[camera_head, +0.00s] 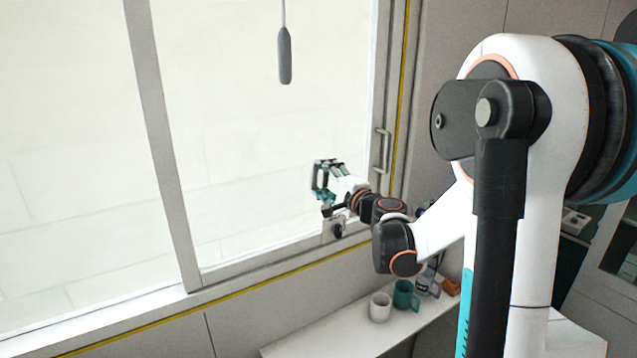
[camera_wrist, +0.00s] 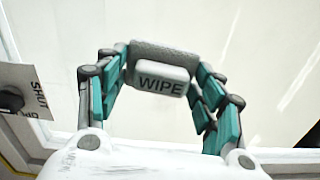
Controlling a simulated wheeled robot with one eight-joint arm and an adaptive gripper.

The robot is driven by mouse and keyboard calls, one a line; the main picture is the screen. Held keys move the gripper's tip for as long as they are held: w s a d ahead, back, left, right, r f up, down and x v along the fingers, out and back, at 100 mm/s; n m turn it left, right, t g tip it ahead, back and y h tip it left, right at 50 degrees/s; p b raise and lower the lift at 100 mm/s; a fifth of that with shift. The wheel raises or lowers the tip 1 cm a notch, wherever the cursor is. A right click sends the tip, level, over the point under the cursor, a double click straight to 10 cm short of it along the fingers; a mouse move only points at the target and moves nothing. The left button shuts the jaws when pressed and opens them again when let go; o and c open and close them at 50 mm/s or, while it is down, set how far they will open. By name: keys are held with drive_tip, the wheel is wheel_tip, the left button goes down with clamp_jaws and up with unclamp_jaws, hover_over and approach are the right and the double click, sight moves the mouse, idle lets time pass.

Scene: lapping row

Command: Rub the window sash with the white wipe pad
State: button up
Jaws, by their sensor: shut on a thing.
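The window sash (camera_head: 240,150) is a large pale pane in a light grey frame, with an upright bar handle (camera_head: 382,150) at its right side. My gripper (camera_head: 325,176) is at the lower right part of the sash, in front of the glass. In the wrist view my gripper (camera_wrist: 162,78) has its teal fingers shut on the white wipe pad (camera_wrist: 160,84), which is marked WIPE and has a grey far layer. The pane (camera_wrist: 265,60) fills the background there, with faint pale streaks at the right. Whether the pad touches the glass I cannot tell.
A black knob (camera_wrist: 10,99) with a SHUT plate is left of my gripper in the wrist view. A grey pull (camera_head: 285,55) hangs before the pane. Below, a white shelf (camera_head: 325,345) holds a white cup (camera_head: 380,308), a teal mug (camera_head: 404,295) and an orange item (camera_head: 451,287).

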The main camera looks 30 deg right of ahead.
drive_tip(key=d+b, duration=0.1)
drive_tip(key=d, duration=0.6)
drive_tip(key=shift+d, duration=0.35)
idle(0.5)
drive_tip(key=shift+s, duration=2.95)
drive_tip(key=shift+d, duration=0.1)
drive_tip(key=s, duration=0.3)
drive_tip(key=shift+b, duration=0.3)
